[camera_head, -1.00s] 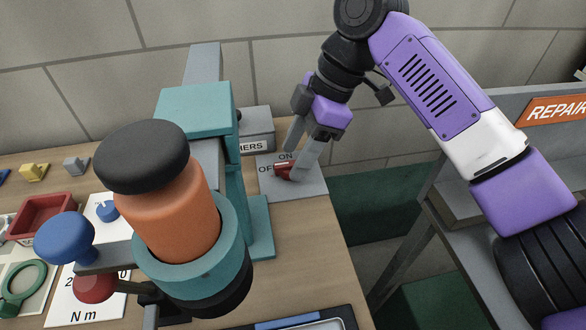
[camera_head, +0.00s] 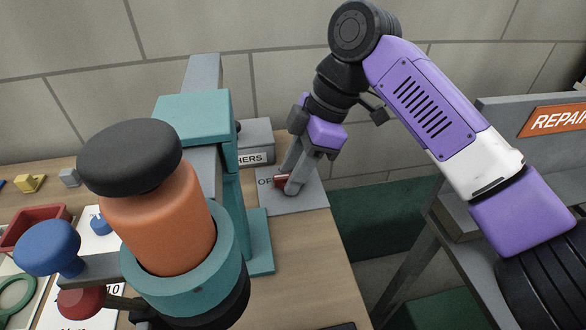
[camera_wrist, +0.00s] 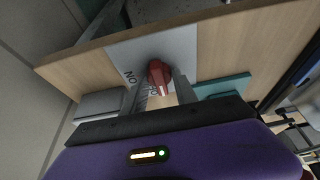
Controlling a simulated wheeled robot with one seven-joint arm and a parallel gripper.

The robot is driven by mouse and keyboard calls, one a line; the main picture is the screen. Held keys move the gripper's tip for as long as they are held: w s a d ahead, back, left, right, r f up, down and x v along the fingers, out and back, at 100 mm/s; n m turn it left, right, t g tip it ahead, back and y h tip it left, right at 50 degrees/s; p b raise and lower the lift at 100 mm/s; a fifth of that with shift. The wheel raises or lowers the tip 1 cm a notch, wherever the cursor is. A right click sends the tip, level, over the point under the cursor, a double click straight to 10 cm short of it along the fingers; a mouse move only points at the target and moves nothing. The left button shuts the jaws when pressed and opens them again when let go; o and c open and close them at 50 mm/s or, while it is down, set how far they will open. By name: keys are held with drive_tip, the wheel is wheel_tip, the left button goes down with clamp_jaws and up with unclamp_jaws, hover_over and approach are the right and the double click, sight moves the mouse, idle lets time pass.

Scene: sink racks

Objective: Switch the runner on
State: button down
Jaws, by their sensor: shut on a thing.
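A red switch knob (camera_head: 282,182) sits on a grey plate (camera_head: 305,200) at the back right corner of the bench. The plate carries the words ON and OFF, partly hidden in the head view. My gripper (camera_head: 288,181) reaches down over the plate and is shut on the knob. In the wrist view the knob (camera_wrist: 159,73) lies between my two fingers (camera_wrist: 159,88). Its white mark faces the OFF side; ON is printed to the left. A large orange tool with a black cap (camera_head: 160,225) stands in a teal holder (camera_head: 232,255); I cannot tell whether it is the runner.
A grey box (camera_head: 255,140) with a label ending in HERS stands behind the plate. The teal column (camera_head: 195,120) is close to its left. A red tray (camera_head: 35,225) and a blue knob (camera_head: 50,245) are at left. A REPAIR stand is at right.

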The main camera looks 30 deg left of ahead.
drive_tip(key=shift+r+m+p, duration=0.15)
drive_tip(key=shift+m+p, duration=0.15)
drive_tip(key=shift+p, duration=0.3)
drive_tip(key=m+p, duration=0.1)
drive_tip(key=p, duration=0.1)
drive_tip(key=m+t+p, duration=0.1)
drive_tip(key=m+p, duration=0.1)
drive_tip(key=p, duration=0.1)
drive_tip(key=shift+s+d+r+y, duration=0.1)
drive_tip(key=shift+s+r+y, duration=0.1)
drive_tip(key=shift+y, duration=0.2)
drive_tip(key=m+t+p, duration=0.2)
drive_tip(key=m+p, duration=0.3)
drive_tip(key=p, duration=0.3)
drive_tip(key=shift+s, duration=0.15)
drive_tip(key=m+t+p, duration=0.1)
drive_tip(key=m+p, duration=0.2)
drive_tip(key=p, duration=0.1)
drive_tip(key=m+t+p, duration=0.1)
drive_tip(key=m+p, duration=0.1)
drive_tip(key=p, duration=0.2)
drive_tip(key=shift+s+f+m+h, duration=0.1)
drive_tip(key=shift+s+m+h, duration=0.05)
drive_tip(key=shift+m+h, duration=0.25)
drive_tip(key=m+p, duration=0.1)
drive_tip(key=p, duration=0.1)
drive_tip(key=m+t+h+p, duration=0.1)
drive_tip(key=m+p, duration=0.1)
drive_tip(key=shift+f, duration=0.3)
drive_tip(key=shift+m, duration=0.4)
